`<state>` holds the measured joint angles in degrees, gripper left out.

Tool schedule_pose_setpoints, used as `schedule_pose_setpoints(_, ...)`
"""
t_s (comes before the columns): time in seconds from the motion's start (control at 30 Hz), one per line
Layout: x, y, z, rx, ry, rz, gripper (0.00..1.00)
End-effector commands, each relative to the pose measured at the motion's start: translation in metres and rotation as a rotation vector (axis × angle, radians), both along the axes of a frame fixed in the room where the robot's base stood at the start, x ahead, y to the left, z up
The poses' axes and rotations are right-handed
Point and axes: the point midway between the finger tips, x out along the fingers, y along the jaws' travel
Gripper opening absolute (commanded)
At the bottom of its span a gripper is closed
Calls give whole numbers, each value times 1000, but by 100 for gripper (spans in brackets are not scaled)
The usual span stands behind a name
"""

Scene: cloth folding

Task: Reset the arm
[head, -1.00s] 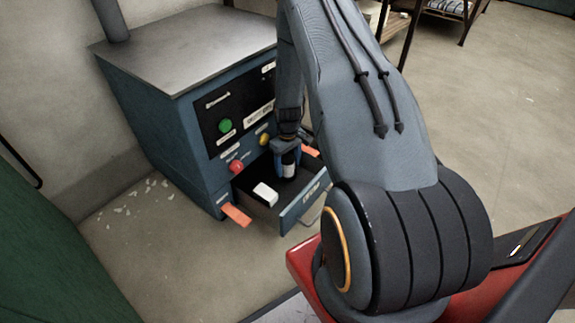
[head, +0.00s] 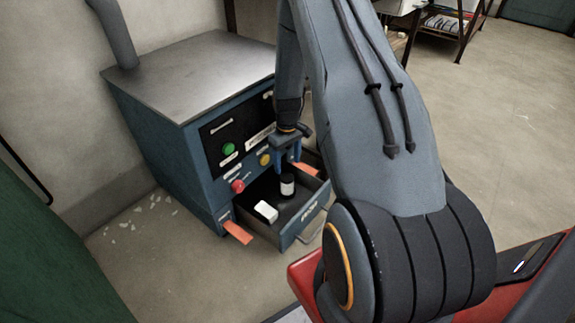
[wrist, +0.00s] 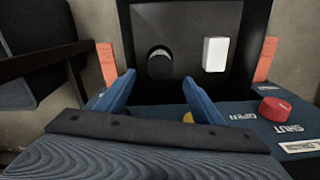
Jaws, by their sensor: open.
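My gripper (head: 287,158) is open and empty, just above the open drawer (head: 296,228) of the blue machine (head: 160,140). In the wrist view its two blue fingers (wrist: 158,92) stand apart with nothing between them. A black bottle with a white label (head: 287,186) stands in the drawer below the fingers. In the wrist view the bottle (wrist: 160,64) shows from above as a dark round shape, apart from the fingertips. A white box (head: 266,211) lies in the drawer to the left of the bottle. My arm hides part of the machine's right side.
The machine's front has a green button (head: 228,149), a red button (head: 237,186) and a yellow button (head: 265,160). Orange tabs (head: 238,232) stick out beside the drawer. A green surface (head: 50,255) is at the left. Open floor (head: 480,130) lies to the right.

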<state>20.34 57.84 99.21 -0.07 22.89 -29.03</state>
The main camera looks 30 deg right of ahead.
Motion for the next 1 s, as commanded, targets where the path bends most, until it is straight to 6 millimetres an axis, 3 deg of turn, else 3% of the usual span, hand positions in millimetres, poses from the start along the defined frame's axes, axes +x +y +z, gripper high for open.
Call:
schedule_pose_setpoints(0.57,0,2,5,-1,-3,-1,61)
schedule_pose_setpoints(0.67,1,12,23,-5,-13,-4,61)
schedule_pose_setpoints(1.0,-19,73,126,-17,-76,-43,61)
